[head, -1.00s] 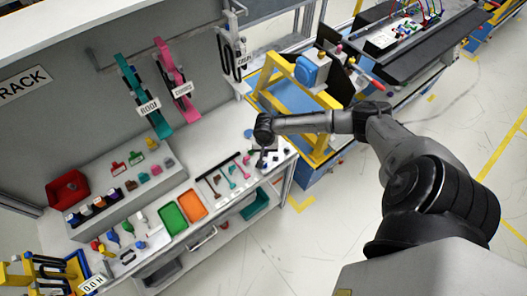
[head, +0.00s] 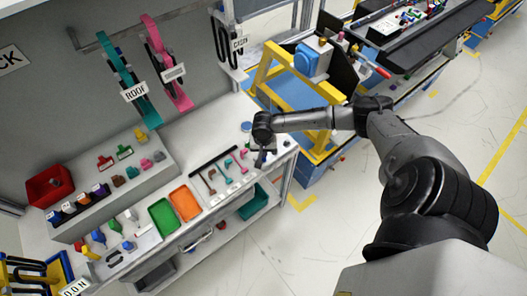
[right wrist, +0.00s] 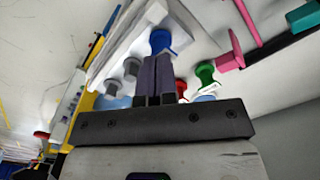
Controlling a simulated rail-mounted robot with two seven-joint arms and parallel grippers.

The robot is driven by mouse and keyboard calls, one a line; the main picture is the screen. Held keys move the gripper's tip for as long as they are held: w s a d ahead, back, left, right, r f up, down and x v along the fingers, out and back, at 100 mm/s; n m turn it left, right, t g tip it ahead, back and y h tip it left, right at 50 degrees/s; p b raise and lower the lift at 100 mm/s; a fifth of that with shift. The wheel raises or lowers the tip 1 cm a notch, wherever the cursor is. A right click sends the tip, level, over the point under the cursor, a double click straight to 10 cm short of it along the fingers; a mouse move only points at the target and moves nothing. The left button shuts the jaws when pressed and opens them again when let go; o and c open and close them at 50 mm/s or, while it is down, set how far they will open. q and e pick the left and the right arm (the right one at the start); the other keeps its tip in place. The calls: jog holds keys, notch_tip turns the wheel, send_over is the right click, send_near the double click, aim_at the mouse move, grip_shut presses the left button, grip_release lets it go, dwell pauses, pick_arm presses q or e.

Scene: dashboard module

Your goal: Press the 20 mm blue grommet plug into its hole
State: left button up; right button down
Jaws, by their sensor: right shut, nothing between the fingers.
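My right gripper (head: 261,160) is over the right end of the white workbench, pointing down. In the right wrist view its two dark fingers (right wrist: 155,62) are together with nothing between them. A blue round plug (right wrist: 160,40) shows just beyond the fingertips, at a white block (right wrist: 172,22). I cannot tell if the fingertips touch it, its size, or how deep it sits. Grey plugs (right wrist: 131,66) stand to its left. A green plug (right wrist: 205,72) and a red piece (right wrist: 181,87) are to the right of the fingers. My left gripper is not in view.
In the head view a blue disc (head: 246,126) lies on the bench (head: 215,148) behind the gripper. Tools with pink and teal heads (head: 228,168) lie left of it, then an orange tray (head: 186,204) and a green tray (head: 164,216). A yellow frame (head: 262,78) stands behind right.

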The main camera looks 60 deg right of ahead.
dwell(0.5)
jog(key=shift+f, duration=0.25)
jog(key=shift+r, duration=0.1)
notch_tip(320, 180, up, 3)
jog(key=p, duration=0.5)
notch_tip(320, 180, up, 14)
jog(key=shift+f+p, duration=0.25)
jog(key=shift+p, duration=0.2)
dwell(0.3)
